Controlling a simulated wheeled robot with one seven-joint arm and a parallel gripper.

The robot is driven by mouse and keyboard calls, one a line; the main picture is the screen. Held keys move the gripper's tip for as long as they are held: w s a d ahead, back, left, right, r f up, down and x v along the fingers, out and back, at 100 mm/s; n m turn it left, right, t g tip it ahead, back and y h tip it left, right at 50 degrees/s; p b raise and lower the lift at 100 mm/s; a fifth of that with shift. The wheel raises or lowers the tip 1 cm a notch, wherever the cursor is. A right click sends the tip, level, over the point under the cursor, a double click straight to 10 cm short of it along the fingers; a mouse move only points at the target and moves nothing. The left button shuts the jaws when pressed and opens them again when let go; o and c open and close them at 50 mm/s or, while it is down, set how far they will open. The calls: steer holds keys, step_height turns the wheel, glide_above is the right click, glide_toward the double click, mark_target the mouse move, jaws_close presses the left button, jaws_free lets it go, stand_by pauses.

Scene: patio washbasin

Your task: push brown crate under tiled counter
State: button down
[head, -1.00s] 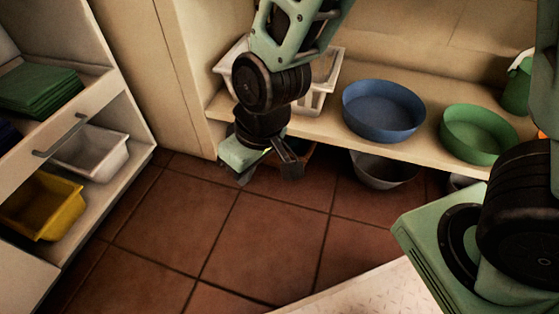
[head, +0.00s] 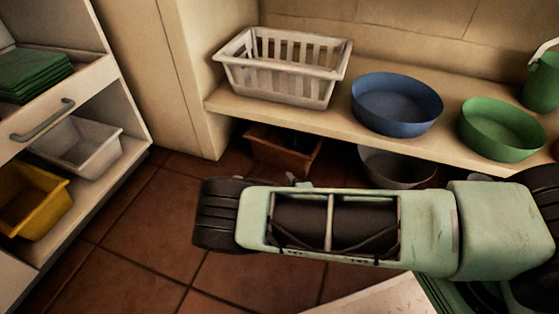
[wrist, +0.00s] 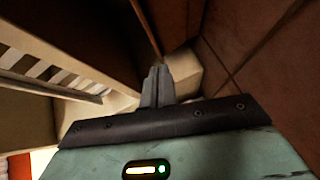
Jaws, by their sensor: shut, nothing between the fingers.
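The brown crate (head: 283,152) sits on the tiled floor below the pale ledge (head: 320,124), beneath the white slatted basket. I see no tiles on the ledge's top. My gripper (wrist: 156,86) shows in the wrist view, its fingers together and empty, pointing along the floor. In the head view my arm link hides most of the gripper. I cannot make out the crate for certain in the wrist view.
On the ledge stand the white basket (head: 284,68), a blue bowl (head: 397,105) and a green bowl (head: 502,130). A grey bowl (head: 395,168) is on the floor under it. A cabinet with a drawer (head: 45,122) stands left. Floor tiles (head: 140,225) at left are clear.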

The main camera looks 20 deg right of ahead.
steer(key=f+n+t+y, duration=0.1)
steer(key=n+y, duration=0.3)
steer(key=b, duration=0.5)
glide_toward(273, 147)
steer(key=w+a, duration=0.2)
steer(key=a, duration=0.2)
steer(key=shift+n+t, duration=0.3)
steer(key=shift+n, duration=0.1)
steer(key=shift+w+d+f+b, duration=0.1)
steer(key=shift+w+d+b, duration=0.2)
steer(key=shift+w+d, duration=0.45)
steer(key=shift+w+d+f+b, duration=0.1)
steer(key=shift+w+d+b, duration=0.15)
steer(key=shift+w+d, duration=0.45)
steer(key=shift+w+a, duration=0.1)
steer(key=shift+w, duration=0.1)
